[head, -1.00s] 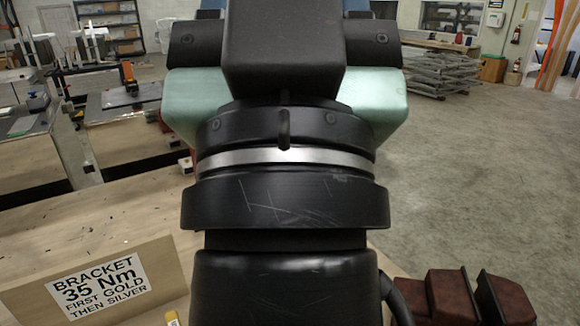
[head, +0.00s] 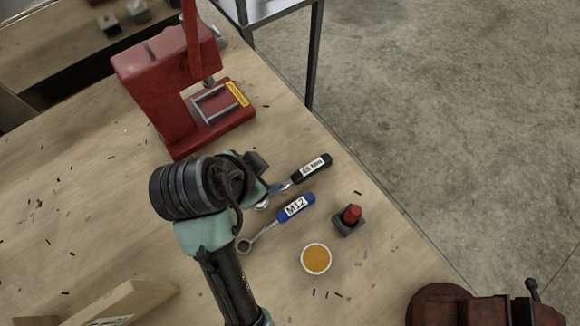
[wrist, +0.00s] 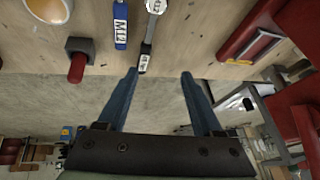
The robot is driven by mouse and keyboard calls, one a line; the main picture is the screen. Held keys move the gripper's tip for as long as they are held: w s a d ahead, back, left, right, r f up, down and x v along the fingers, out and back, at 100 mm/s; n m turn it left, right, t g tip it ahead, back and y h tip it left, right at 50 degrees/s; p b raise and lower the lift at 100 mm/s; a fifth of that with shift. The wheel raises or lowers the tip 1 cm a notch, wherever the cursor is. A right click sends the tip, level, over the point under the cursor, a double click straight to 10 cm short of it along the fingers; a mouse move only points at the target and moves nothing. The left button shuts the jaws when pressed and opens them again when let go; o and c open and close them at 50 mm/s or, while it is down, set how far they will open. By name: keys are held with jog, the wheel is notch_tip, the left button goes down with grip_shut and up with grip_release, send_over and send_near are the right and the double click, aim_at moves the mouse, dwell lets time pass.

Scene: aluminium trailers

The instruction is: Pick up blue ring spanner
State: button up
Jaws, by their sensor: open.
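The blue ring spanner (head: 296,207) lies flat on the wooden bench. Its blue handle bears an "M12" label, and its metal ring end points down-left beside my arm. In the wrist view its blue handle (wrist: 120,28) shows at the top, left of centre. A black-handled tool (head: 313,167) with a white label lies just above it in the head view, its metal end partly hidden by my gripper. My gripper (wrist: 160,84) is open and empty, with two blue fingers apart. In the head view it is largely hidden behind my wrist, close to both tools.
A red press (head: 180,85) stands on the bench behind my gripper. A red-topped part in a dark block (head: 349,219) and a round dish of orange stuff (head: 316,259) sit right of the spanner. A dark red vise (head: 455,308) is at lower right. The bench edge runs diagonally right.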

jog(key=s+d+f+m+g+h, duration=0.1)
jog(key=s+f+g, duration=0.25)
jog(key=s, duration=0.25)
send_over(290, 211)
jog(key=s+a, duration=0.2)
jog(key=shift+t, duration=0.45)
jog(key=f, duration=0.5)
jog(key=shift+w+d+f+p, duration=0.1)
jog(key=shift+w+f+p, duration=0.1)
jog(key=shift+f+p, duration=0.15)
jog(key=shift+w+p+x, duration=0.2)
jog(key=shift+p+x, duration=0.35)
jog(key=shift+x, duration=2.5)
grip_shut()
jog(key=shift+r, duration=0.1)
